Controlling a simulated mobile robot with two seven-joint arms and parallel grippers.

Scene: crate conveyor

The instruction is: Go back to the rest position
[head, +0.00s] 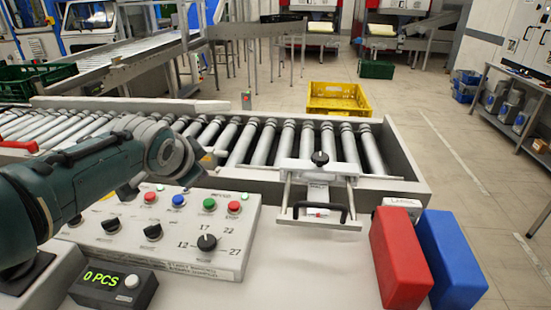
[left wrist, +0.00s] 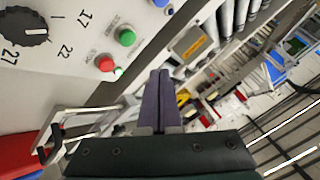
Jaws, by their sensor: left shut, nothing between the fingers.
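My left arm (head: 90,180) reaches in from the left in the head view, over the left part of the control panel (head: 225,262). Its fingertips are hard to make out there. In the left wrist view my left gripper (left wrist: 160,74) has its two dark fingers together with nothing between them. They point past the panel edge, near the green button (left wrist: 127,37) and red button (left wrist: 105,63), apart from the panel as far as I can tell. My right gripper is in neither view.
A roller conveyor (head: 398,185) runs behind the panel, with a handled metal frame (head: 340,222) at its front. A red block (head: 400,260) and a blue block (head: 450,260) stand at right. A yellow crate (head: 338,106) is on the floor beyond. A counter (head: 105,288) reads 0 PCS.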

